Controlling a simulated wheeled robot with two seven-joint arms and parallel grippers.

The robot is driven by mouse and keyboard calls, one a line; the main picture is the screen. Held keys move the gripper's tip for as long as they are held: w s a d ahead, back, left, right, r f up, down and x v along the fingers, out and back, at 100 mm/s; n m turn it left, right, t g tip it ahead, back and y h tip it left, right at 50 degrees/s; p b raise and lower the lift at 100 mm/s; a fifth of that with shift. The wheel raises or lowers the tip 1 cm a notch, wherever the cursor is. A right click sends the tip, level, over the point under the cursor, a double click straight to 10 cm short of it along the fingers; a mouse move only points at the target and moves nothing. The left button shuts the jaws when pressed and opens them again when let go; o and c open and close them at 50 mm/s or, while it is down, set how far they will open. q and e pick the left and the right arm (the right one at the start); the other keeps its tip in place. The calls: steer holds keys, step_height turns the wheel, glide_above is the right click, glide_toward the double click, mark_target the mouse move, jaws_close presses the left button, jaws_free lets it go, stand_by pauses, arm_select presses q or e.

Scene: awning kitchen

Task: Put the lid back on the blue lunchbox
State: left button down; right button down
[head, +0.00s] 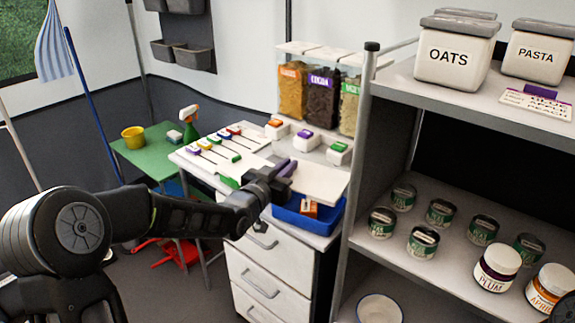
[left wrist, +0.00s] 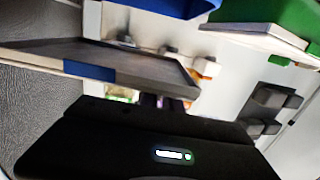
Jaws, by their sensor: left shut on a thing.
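The blue lunchbox (head: 300,222) sits on the white drawer unit's top at its right front corner, open on its visible side, with a small orange and white item (head: 309,208) inside. A pale flat lid (head: 322,181) with a purple part (head: 286,168) is over the lunchbox's back part, seemingly raised above it. My left gripper (head: 275,181) is shut on the lid near its left end; its fingertips are partly hidden. In the left wrist view a grey panel (left wrist: 140,68) with a blue tab lies beyond the dark gripper body. My right gripper is not seen.
Food dispensers (head: 322,100) and small lidded boxes (head: 306,141) stand behind. A tall shelf (head: 430,95) with cans and jars stands close to the right. A green table (head: 152,150) is at left.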

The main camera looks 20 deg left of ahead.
arm_select(q)
steer(key=shift+f+b, duration=0.3)
steer(key=shift+f, duration=0.65)
step_height(320, 180, down, 3)
steer(key=shift+r+b, duration=0.15)
steer(key=shift+b, duration=0.7)
steer(key=shift+f+b, duration=0.4)
steer(key=shift+b, duration=0.1)
steer(key=shift+f, duration=0.15)
steer(key=shift+s+b, duration=0.1)
steer(key=shift+b, duration=0.75)
steer(key=shift+f+b, duration=0.45)
steer(key=shift+b, duration=0.7)
stand_by(0.4)
stand_by(0.4)
steer(key=c, duration=1)
jaws_free()
steer(key=shift+o, duration=0.2)
steer(key=shift+r, duration=0.1)
